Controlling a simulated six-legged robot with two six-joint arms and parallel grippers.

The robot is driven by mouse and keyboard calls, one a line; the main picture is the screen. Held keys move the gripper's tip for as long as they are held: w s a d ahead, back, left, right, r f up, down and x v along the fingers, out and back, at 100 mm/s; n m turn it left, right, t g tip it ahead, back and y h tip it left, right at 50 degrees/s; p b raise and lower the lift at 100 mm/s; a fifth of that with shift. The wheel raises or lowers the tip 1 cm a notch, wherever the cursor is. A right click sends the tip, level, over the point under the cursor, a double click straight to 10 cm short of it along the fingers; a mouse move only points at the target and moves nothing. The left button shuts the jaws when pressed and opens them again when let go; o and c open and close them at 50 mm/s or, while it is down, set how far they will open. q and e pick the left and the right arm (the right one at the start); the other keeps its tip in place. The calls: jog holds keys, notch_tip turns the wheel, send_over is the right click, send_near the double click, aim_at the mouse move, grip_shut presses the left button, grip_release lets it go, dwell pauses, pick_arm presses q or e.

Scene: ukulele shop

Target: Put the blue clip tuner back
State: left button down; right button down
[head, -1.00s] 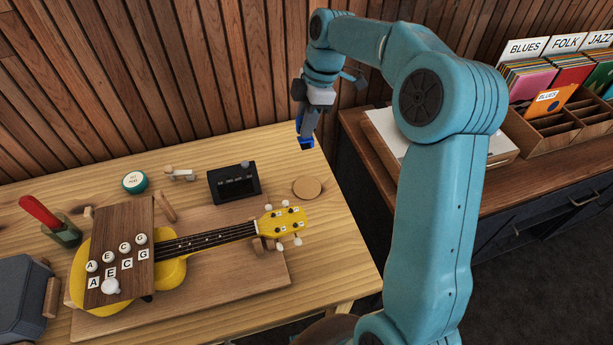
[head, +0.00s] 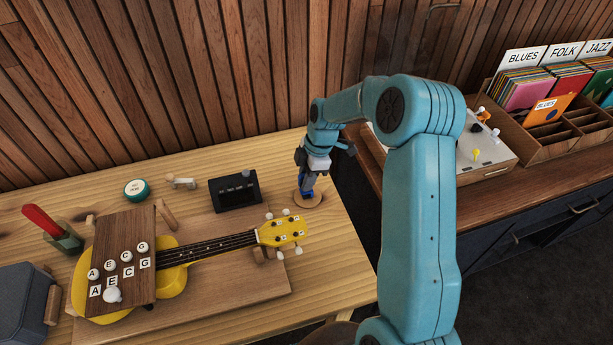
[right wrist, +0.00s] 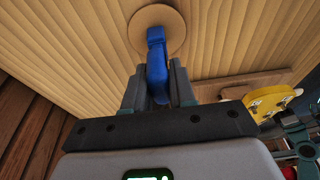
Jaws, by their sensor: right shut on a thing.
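The blue clip tuner (right wrist: 157,62) is between the fingers of my right gripper (right wrist: 158,88), which is shut on it. In the right wrist view the tuner's tip overlaps a round cork-coloured disc (right wrist: 148,17) on the table. In the head view my right gripper (head: 307,190) points down at the same disc (head: 318,201), and a little blue shows at its fingertips. I cannot tell whether the tuner touches the disc.
A yellow ukulele (head: 285,231) lies on a wooden board (head: 240,290) left of the disc, its headstock close by. A black device (head: 234,192) stands behind it. A side counter with a record crate (head: 563,130) is at the right.

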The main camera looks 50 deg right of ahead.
jog(key=c, duration=1.4)
grip_release()
jog(key=shift+f, duration=0.2)
jog(key=o, duration=0.5)
jog(key=shift+r, duration=0.1)
jog(key=b+v, duration=0.1)
jog(key=v, duration=1.1)
jog(key=shift+r, duration=0.2)
